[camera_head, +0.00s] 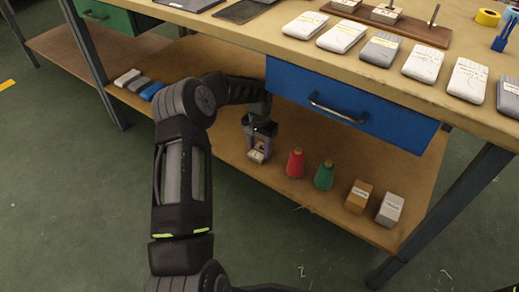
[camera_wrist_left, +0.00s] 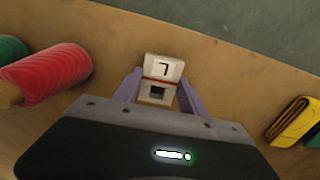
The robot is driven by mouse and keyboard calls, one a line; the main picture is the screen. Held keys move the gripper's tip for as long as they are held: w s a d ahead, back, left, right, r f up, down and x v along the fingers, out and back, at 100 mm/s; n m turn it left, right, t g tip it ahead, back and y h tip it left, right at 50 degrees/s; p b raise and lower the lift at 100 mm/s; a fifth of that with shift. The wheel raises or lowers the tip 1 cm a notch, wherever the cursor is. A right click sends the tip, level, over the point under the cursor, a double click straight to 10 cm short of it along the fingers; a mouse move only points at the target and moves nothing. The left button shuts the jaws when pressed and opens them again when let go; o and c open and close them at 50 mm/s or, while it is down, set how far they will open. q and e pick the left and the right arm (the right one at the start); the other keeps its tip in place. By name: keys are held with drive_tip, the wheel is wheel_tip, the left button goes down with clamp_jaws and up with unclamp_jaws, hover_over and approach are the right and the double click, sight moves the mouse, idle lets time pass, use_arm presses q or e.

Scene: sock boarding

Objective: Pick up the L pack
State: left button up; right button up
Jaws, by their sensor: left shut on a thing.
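The L pack (camera_wrist_left: 165,68) is a small whitish block with a red line and a dark letter that reads as an upside-down L in the left wrist view. My left gripper (camera_wrist_left: 158,95) has its purple fingers on both sides of the pack and is shut on it. In the head view the left gripper (camera_head: 258,143) reaches down over the lower shelf, with the pack (camera_head: 256,156) at its fingertips. I cannot tell whether the pack touches the shelf. My right gripper is not in view.
The blue drawer (camera_head: 345,105) hangs above. A yellow item (camera_wrist_left: 293,121) lies right in the wrist view.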

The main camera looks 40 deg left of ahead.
sight(258, 153)
use_arm(q)
drive_tip(key=r+p, duration=0.1)
drive_tip(key=s+r, duration=0.1)
drive_tip(key=r, duration=0.1)
drive_tip(key=shift+p, duration=0.35)
drive_tip(key=s+p, duration=0.4)
drive_tip(key=s, duration=1.3)
drive_tip(key=shift+d+f+p, duration=0.2)
drive_tip(key=shift+f+p, duration=0.05)
drive_tip(key=shift+p, duration=0.05)
